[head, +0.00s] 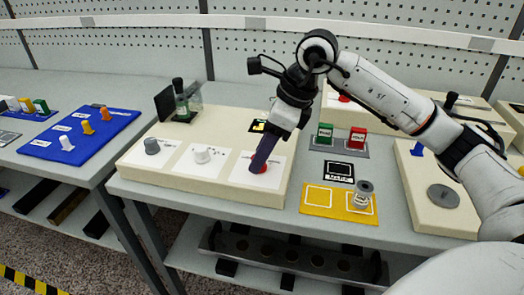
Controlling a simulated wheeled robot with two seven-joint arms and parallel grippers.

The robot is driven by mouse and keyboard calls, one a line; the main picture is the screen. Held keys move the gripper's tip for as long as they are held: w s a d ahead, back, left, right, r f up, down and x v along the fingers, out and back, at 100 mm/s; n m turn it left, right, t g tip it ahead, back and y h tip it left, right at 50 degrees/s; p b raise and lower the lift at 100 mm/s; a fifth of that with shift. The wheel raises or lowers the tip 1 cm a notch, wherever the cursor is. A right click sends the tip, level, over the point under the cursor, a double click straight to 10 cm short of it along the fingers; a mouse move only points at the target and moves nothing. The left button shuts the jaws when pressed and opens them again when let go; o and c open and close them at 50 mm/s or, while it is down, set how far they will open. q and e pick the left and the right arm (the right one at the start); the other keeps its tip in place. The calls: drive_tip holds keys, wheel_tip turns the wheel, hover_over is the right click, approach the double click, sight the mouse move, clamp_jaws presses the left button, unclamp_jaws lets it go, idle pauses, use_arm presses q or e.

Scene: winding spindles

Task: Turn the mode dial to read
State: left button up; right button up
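A cream console (180,179) on the table has three white label plates, each with a knob. The knobs are a grey one (152,146) at left, a white one (202,155) in the middle and a red one (259,168) at right. The print on the plates is too small to read, so I cannot tell which is the mode dial. My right gripper (260,163) points down at the red knob, its dark fingers covering part of it. Its fingers overlap edge-on; whether they grip the knob is hidden. My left gripper is not in view.
Green (325,133) and red (357,138) blocks sit behind a yellow mat (318,208) bearing a metal-topped jar (363,194). A blue board (85,148) lies on the left table.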

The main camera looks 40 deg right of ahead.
drive_tip(key=c, duration=0.7)
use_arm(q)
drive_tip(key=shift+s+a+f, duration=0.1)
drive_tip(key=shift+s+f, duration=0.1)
use_arm(e)
drive_tip(key=shift+c, duration=0.4)
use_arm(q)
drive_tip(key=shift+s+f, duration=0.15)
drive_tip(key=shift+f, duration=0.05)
use_arm(e)
drive_tip(key=m+h, duration=0.1)
drive_tip(key=m, duration=0.1)
drive_tip(key=shift+a+m+t, duration=0.1)
drive_tip(key=shift+m+t, duration=0.2)
drive_tip(key=shift+m, duration=0.1)
drive_tip(key=shift+a+m+h+b, duration=0.1)
drive_tip(key=shift+m+h+b, duration=0.35)
drive_tip(key=shift+m, duration=0.75)
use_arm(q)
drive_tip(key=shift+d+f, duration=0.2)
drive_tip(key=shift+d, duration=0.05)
use_arm(e)
drive_tip(key=shift+r+m+h, duration=0.1)
drive_tip(key=shift+m+h, duration=0.65)
drive_tip(key=shift+m, duration=1.05)
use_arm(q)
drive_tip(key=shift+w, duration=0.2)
use_arm(e)
drive_tip(key=o, duration=1)
drive_tip(key=shift+s, duration=0.1)
